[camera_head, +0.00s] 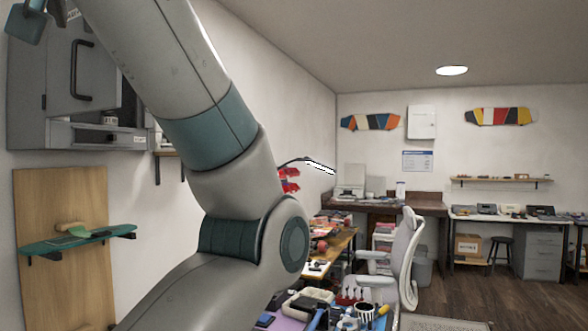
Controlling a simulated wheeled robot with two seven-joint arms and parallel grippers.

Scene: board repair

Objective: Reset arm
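My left arm (225,140) fills the left middle of the head view. It rises from the bottom edge, bends at a round elbow joint and runs up and left out of the top of the picture. A teal and grey piece that looks like part of my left gripper (30,22) shows in the top left corner, in front of a grey cabinet (28,90). It is cut off by the picture edge, so whether it is open or shut cannot be told. My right arm and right gripper are not in view.
A teal skateboard deck (78,241) rests on brackets on a wooden wall panel (80,190) at left. A cluttered workbench (340,243) and an office chair (408,255) stand beyond my arm. The dark wood floor (520,303) at right is mostly clear.

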